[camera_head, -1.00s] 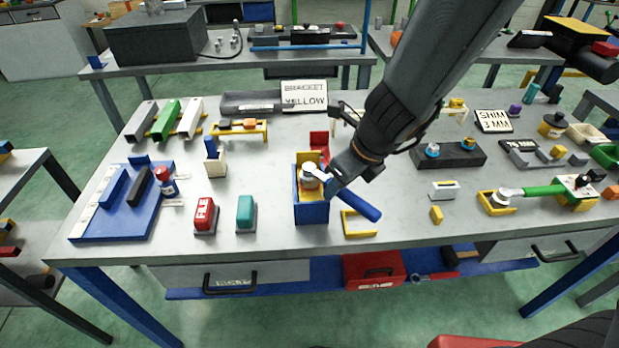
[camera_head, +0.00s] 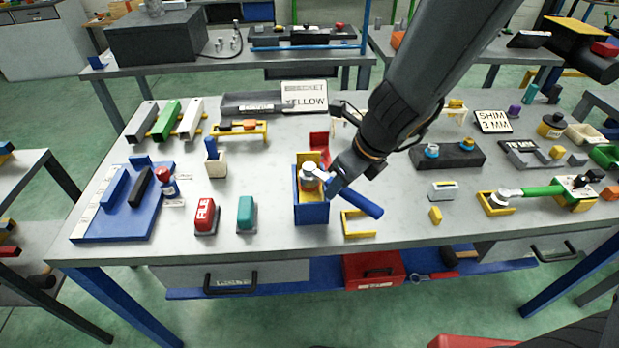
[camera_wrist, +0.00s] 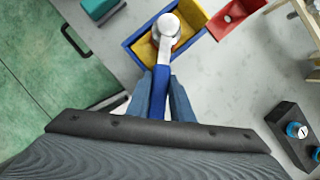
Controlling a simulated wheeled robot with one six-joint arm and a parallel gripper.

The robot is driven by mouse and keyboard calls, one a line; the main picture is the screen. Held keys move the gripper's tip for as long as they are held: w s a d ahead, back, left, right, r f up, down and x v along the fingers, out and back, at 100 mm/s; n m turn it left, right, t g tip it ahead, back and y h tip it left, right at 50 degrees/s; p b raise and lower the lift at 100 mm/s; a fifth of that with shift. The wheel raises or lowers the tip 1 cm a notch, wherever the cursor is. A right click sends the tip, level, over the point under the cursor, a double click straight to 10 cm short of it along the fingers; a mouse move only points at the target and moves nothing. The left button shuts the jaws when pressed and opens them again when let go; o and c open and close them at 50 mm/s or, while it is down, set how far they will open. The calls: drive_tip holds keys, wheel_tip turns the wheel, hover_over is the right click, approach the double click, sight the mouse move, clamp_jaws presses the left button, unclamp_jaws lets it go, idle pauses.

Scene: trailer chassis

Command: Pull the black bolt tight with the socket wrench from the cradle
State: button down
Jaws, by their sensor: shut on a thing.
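My gripper (camera_head: 338,182) is shut on the blue-handled socket wrench (camera_head: 362,204). In the wrist view, my two fingertips (camera_wrist: 161,90) sit on either side of the blue handle (camera_wrist: 159,103). The wrench's silver head (camera_wrist: 168,27) is over the blue box with a yellow inside (camera_head: 311,213). In the head view the head sits at the box's top, and the handle points to the lower right. The black bolt is not visible; the wrench head covers the spot below it. A yellow open cradle (camera_head: 345,226) stands empty just right of the box.
A green-handled wrench (camera_head: 540,191) rests in yellow holders at the right. A red block (camera_head: 206,216) and a teal block (camera_head: 246,214) stand left of the box. A red angled piece (camera_head: 319,143) is behind it. A dark block with blue knobs (camera_head: 450,154) is at right.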

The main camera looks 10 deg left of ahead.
drive_tip(key=shift+r+p, duration=1.85)
drive_tip(key=shift+p, duration=0.05)
drive_tip(key=shift+r+p, duration=0.7)
drive_tip(key=shift+r, duration=0.4)
drive_tip(key=shift+f, duration=0.1)
